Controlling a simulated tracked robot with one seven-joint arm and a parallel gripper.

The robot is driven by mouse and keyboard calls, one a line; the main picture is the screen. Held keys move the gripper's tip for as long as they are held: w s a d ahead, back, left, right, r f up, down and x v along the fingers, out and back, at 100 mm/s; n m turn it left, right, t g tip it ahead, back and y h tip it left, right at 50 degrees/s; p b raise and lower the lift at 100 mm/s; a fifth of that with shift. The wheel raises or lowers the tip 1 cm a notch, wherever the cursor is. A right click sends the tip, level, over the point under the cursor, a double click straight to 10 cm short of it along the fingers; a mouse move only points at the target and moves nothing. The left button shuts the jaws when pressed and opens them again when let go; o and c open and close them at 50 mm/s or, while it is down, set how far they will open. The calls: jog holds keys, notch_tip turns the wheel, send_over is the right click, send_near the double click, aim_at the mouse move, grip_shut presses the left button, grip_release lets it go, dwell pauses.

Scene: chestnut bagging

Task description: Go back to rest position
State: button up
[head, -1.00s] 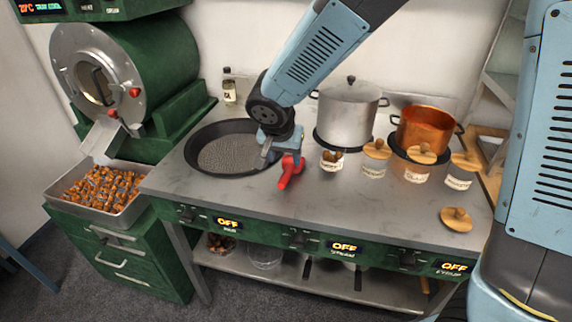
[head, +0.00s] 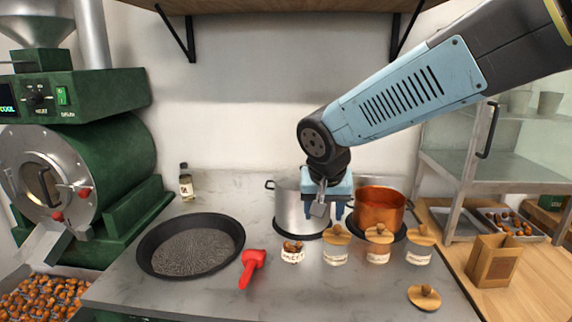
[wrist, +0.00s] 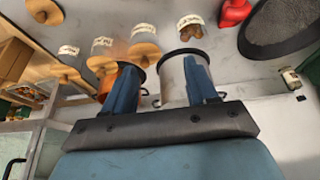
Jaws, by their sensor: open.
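My gripper (head: 330,212) is open and empty. In the head view it hangs in the air in front of the steel pot (head: 292,212), with its two blue fingers pointing down. In the wrist view the gripper (wrist: 164,82) shows its fingers spread apart with nothing between them. The red-handled tool (head: 252,266) lies on the counter beside the black pan (head: 190,246), apart from my gripper. A jar with chestnuts (head: 292,252) stands open, and several jars with wooden lids stand to its right.
A copper pot (head: 381,208) stands right of the steel pot. A loose wooden lid (head: 424,297) lies at the counter's front right. The green roaster (head: 95,190) and a chestnut tray (head: 40,297) are at left.

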jog(key=s+d+r, duration=0.2)
jog(key=s+d, duration=0.4)
jog(key=d, duration=0.2)
jog(key=s+d+r+n+t, duration=0.1)
jog(key=s+d+r, duration=0.2)
jog(key=s+d, duration=0.3)
jog(key=shift+s+d+r+y, duration=0.3)
jog(key=shift+s+d, duration=0.1)
jog(key=shift+d, duration=0.45)
